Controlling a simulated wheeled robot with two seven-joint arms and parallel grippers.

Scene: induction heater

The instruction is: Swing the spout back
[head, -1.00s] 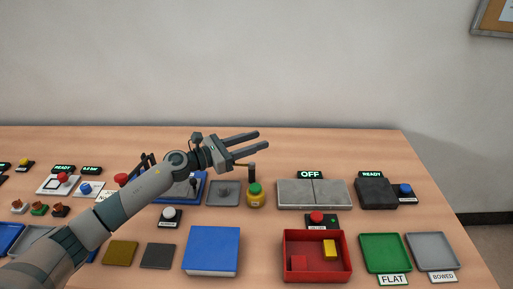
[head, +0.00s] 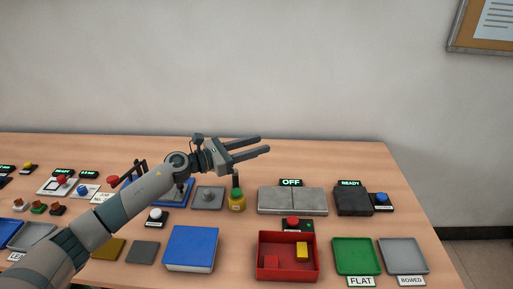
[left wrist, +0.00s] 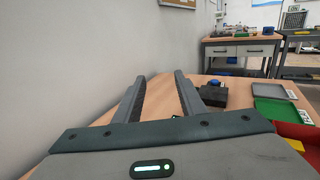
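My left gripper (head: 264,145) is open and empty, held above the back of the table with its two fingers pointing right. It also shows in the left wrist view (left wrist: 158,76), with a clear gap between the fingers. Below it stands a small yellow pot (head: 236,205) with a green top and a dark upright post (head: 236,180). I cannot tell for sure whether this post is the spout. The gripper is apart from the pot. Part of a blue tray (head: 178,197) with a dark fixture is hidden behind my left forearm. My right gripper is not in view.
A grey plate (head: 208,197) lies left of the pot, and grey slabs (head: 292,201) under an OFF sign lie right of it. In front are a blue block (head: 191,247), a red box (head: 263,270) and a green tray (head: 357,257). The wall rises behind the table.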

